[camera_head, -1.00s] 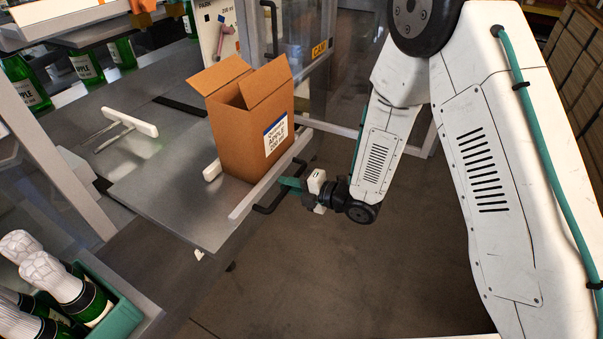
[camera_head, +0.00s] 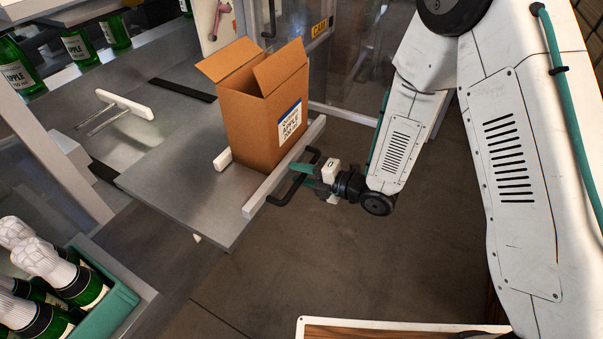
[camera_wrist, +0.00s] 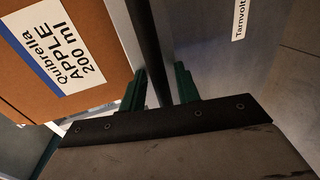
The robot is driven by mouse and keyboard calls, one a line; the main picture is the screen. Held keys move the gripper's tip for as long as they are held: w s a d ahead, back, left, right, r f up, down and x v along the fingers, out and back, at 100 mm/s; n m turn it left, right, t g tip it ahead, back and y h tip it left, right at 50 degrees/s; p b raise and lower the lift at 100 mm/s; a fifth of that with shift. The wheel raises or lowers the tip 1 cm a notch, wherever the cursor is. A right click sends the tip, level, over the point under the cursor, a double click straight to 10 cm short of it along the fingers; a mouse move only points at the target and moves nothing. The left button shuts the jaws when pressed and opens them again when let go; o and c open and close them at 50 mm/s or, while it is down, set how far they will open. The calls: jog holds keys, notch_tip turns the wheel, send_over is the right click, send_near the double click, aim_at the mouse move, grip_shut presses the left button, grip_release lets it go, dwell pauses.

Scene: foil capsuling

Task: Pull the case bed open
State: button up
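The case bed (camera_head: 185,195) is a grey metal plate, slid part way out of the machine toward my arm. A cardboard box (camera_head: 255,125) with open flaps stands on it against the pale front rail (camera_head: 265,192). A black bar handle (camera_head: 284,203) sits on the outer side of this rail. My gripper (camera_head: 305,174) is at the handle, its green fingers on either side of the bar. In the wrist view, the handle (camera_wrist: 146,40) runs between the two fingers (camera_wrist: 160,88), which look closed on it. The exact contact is partly hidden.
A green crate (camera_head: 110,310) of foil-topped bottles stands at the lower left. Green bottles (camera_head: 80,47) stand at the upper left. A wood-topped surface with a white edge (camera_head: 400,326) is at the bottom. The floor (camera_head: 350,260) between is clear.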

jog(key=v, duration=0.7)
jog(key=shift+d, duration=0.4)
jog(key=shift+s, duration=0.1)
